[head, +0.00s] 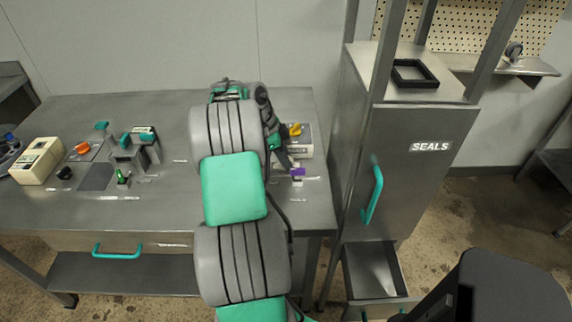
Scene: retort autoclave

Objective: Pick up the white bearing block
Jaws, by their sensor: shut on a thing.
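My arm reaches forward over the steel bench and covers much of its right half. My gripper (281,157) points down at the right side of the arm, low over the bench. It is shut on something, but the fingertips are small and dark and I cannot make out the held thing. I cannot clearly pick out the white bearing block; the arm may hide it. A small purple piece (297,171) with a pale part below it is just right of the fingers. I cannot tell whether it touches them.
A beige box (36,161) and green-handled fixtures (128,154) stand on the left of the bench (160,212). The SEALS cabinet (415,150) rises to the right, with a black square frame (414,74) on top.

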